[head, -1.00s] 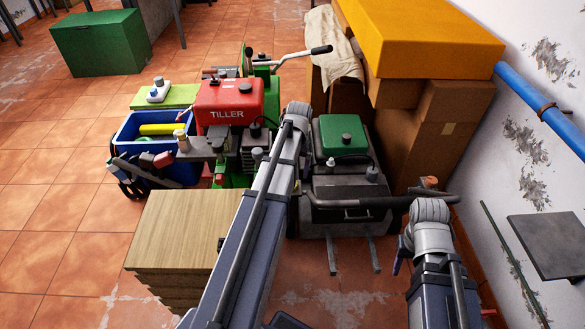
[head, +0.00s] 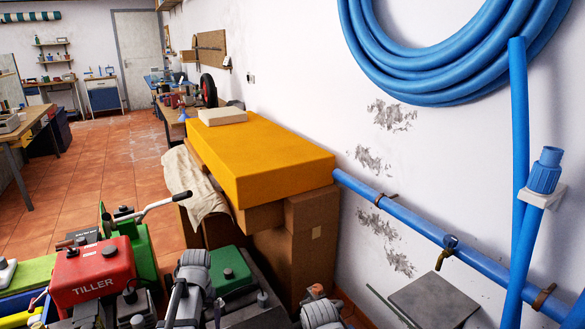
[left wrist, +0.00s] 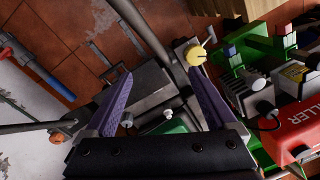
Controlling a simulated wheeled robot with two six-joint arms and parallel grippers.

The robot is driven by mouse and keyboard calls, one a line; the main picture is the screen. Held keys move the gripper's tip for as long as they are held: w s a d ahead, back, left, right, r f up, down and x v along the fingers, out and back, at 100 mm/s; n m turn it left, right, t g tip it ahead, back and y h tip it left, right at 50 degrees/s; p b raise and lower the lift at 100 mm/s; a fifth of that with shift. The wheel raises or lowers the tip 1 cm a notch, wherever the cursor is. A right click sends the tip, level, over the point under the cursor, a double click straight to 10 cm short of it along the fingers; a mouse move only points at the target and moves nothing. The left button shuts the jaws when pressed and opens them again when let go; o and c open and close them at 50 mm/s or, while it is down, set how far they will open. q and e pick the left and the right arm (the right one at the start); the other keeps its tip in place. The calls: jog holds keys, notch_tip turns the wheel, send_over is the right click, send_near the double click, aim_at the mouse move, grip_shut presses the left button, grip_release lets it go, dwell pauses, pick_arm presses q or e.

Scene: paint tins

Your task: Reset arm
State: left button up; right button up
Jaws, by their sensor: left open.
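My left gripper (left wrist: 158,72) shows in the left wrist view with its two purple fingers spread wide, open and with nothing held between them. It hangs over a dark grey machine (left wrist: 135,98), whose green tank (left wrist: 176,125) shows between the fingers. A yellow round cap (left wrist: 195,54) is close to the tip of the right-hand finger; I cannot tell whether they touch. In the head view only upper parts of my two arms show at the bottom edge; both grippers are out of that frame.
The red TILLER machine (head: 92,275) stands at the lower left; it also shows in the left wrist view (left wrist: 302,128). A yellow-orange block (head: 262,160) lies on brown cardboard boxes (head: 295,250). A blue pipe (head: 410,212) runs along the right wall. Tiled floor (head: 120,170) is open at the back left.

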pick_arm(q)
jog(key=s+d+r+m+p, duration=0.2)
jog(key=s+d+r+p, duration=0.5)
jog(key=d+r, duration=0.3)
jog(key=s+d+r+m+p, duration=0.2)
jog(key=s+d+r+p, duration=0.5)
jog(key=d+r+p, duration=0.3)
jog(key=shift+s+d+m, duration=0.2)
jog(key=shift+d+m, duration=0.2)
jog(key=shift+d, duration=0.35)
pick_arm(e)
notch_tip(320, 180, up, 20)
